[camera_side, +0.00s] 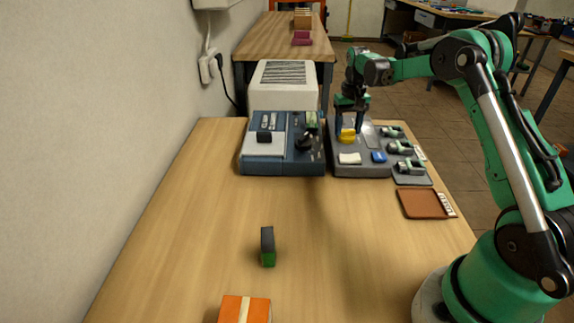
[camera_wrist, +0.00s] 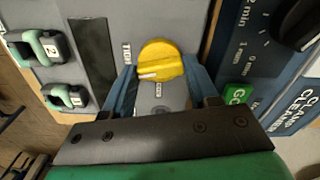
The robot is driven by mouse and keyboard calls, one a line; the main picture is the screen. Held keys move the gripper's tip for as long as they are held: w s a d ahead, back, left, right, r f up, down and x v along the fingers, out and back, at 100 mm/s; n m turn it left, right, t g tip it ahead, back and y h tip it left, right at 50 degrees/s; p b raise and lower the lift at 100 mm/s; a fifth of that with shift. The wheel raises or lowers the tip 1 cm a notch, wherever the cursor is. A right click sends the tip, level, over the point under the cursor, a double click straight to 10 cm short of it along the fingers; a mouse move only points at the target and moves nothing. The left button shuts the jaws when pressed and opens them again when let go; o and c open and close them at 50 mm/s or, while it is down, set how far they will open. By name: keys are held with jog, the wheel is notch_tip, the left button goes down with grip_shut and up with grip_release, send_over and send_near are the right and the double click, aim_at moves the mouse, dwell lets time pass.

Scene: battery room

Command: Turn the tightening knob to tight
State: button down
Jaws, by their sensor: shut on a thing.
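The tightening knob is a yellow round knob (camera_wrist: 160,62) with a white pointer mark, set on a grey panel; it also shows in the side view (camera_side: 347,135). In the wrist view the words by it are small, one at its upper left and one just below it. The white mark points left, toward the blue finger there. My gripper (camera_wrist: 160,85) is over the panel with its two blue fingers on either side of the knob, shut on it. In the side view my gripper (camera_side: 348,122) reaches down onto the knob from above.
A brown tray (camera_side: 421,204) lies in front at right. The table's middle is mostly clear.

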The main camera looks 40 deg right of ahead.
aim_at(348, 130)
jog(key=shift+m, duration=1.2)
jog(key=shift+c, duration=1.1)
grip_release()
jog(key=shift+r, duration=2.85)
